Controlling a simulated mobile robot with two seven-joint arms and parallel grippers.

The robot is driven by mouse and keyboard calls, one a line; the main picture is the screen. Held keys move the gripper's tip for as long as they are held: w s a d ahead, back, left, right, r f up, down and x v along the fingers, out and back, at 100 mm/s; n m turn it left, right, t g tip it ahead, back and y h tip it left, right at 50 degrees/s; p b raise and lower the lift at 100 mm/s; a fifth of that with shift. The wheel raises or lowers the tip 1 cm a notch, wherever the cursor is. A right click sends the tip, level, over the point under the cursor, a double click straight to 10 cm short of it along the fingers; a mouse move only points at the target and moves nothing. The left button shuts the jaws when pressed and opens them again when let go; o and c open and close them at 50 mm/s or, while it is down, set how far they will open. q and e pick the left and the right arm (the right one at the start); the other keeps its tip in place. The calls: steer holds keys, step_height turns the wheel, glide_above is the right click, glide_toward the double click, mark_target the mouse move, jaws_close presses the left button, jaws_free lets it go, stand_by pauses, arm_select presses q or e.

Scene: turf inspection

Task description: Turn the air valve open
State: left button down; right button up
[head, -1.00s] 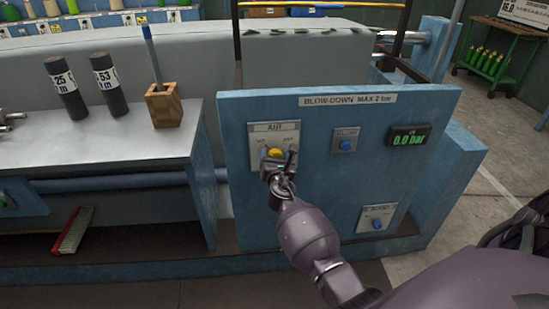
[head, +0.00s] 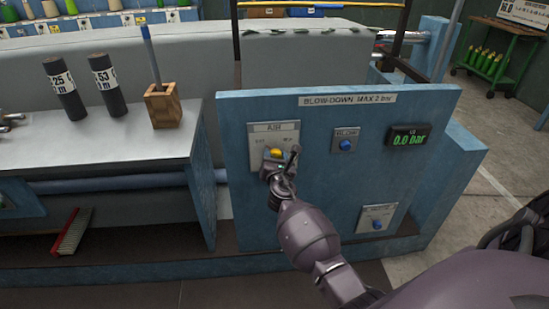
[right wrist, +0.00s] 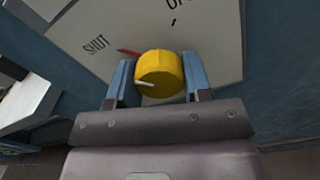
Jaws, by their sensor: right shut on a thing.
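The air valve is a yellow round knob (head: 275,152) on a pale plate marked AIR (head: 272,128) on the blue blow-down panel. In the right wrist view the knob (right wrist: 160,74) sits between the two fingers of my right gripper (right wrist: 158,82), which is shut on it. Its white pointer line faces left, a little below the red mark (right wrist: 128,52) by the word SHUT. The other label is cut off at the top right. In the head view my right gripper (head: 279,166) hides the knob's lower part. My left gripper is not in view.
The panel (head: 240,220) also carries a blue button (head: 346,144), a display (head: 408,136) reading 0.0 bar, and a lower blue knob (head: 377,224). At left a bench (head: 110,150) bears two dark cylinders and a wooden holder (head: 164,105).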

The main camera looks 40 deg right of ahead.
steer(key=m+b, duration=0.1)
steer(key=m, duration=0.2)
steer(key=shift+f, duration=0.2)
steer(key=m+b, duration=0.1)
steer(key=m, duration=0.4)
steer(key=shift+a+m, duration=0.1)
steer(key=shift+m, duration=0.3)
steer(key=m+b, duration=0.1)
steer(key=m, duration=0.2)
steer(key=shift+r+m, duration=0.1)
steer(key=shift+m, duration=0.2)
arm_select(q)
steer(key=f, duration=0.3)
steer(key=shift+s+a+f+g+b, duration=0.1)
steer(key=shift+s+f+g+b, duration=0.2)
steer(key=shift+b, duration=0.1)
arm_select(e)
steer(key=m, duration=0.4)
steer(key=shift+r+m, duration=0.15)
steer(key=shift+m, duration=0.15)
steer(key=o, duration=0.9)
steer(key=shift+r, duration=0.1)
